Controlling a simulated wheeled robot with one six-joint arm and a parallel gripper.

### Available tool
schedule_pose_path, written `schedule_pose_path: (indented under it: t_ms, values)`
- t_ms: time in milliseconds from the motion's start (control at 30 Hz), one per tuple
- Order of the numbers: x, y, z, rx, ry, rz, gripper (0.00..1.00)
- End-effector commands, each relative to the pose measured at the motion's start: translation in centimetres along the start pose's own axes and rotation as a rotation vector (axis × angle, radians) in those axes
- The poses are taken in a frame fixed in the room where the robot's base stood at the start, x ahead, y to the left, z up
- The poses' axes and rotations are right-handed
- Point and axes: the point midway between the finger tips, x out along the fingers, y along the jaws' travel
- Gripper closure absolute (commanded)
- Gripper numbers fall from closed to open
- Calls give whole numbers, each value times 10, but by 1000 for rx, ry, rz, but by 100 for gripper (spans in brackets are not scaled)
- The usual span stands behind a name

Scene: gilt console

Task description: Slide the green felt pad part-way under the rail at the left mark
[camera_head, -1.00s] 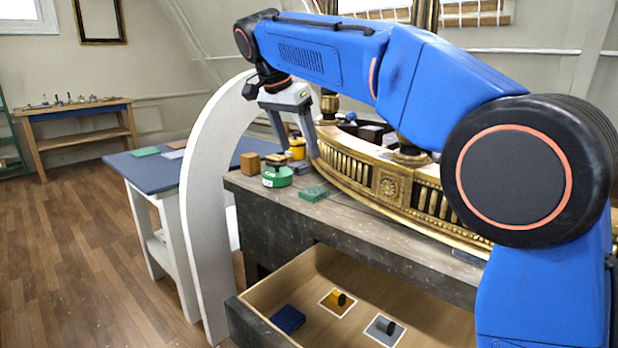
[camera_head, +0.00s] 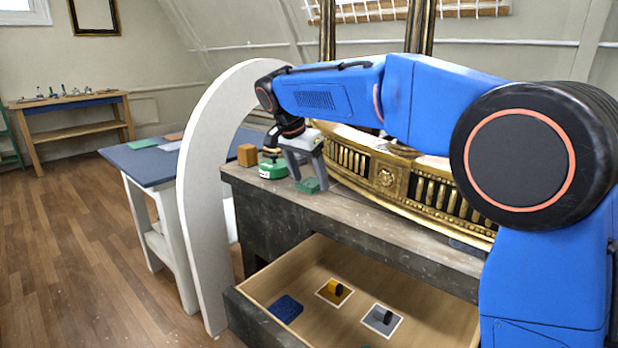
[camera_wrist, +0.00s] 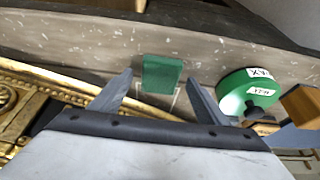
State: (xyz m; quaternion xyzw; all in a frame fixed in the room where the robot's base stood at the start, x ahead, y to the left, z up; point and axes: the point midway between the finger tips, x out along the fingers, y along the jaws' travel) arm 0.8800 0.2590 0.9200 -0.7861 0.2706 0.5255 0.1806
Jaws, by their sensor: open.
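The green felt pad (camera_head: 309,186) lies flat on the worktop just in front of the gilt rail (camera_head: 385,196). It also shows in the wrist view (camera_wrist: 162,74), apart from the rail (camera_wrist: 25,100) at the left. Thin pale lines, possibly a mark, show on the worktop beside the pad. My gripper (camera_head: 311,184) is low over the pad with its fingers pointing down. In the wrist view my gripper (camera_wrist: 160,88) is open, one finger on each side of the pad. The fingers partly hide the pad in the head view. I cannot tell if they touch it.
A green round labelled object (camera_head: 273,170) and a wooden block (camera_head: 247,155) stand left of the pad. An open drawer (camera_head: 350,262) below holds a blue pad (camera_head: 286,309) and two small cylinders on square cards. A white arch (camera_head: 205,180) stands at the left.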

Motion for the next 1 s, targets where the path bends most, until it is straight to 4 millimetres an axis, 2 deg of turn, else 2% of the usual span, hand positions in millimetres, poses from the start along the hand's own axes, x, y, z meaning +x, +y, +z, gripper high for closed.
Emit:
schedule_pose_path:
  t_ms: [367,500,533,567,767,1000]
  values:
    - [3,0,0,0,0,-1,31]
    - [3,0,0,0,0,0,65]
    - [3,0,0,0,0,0,72]
    - [3,0,0,0,0,0,75]
    - [4,0,-1,0,0,0,75]
    - [8,2,-11,1,0,0,75]
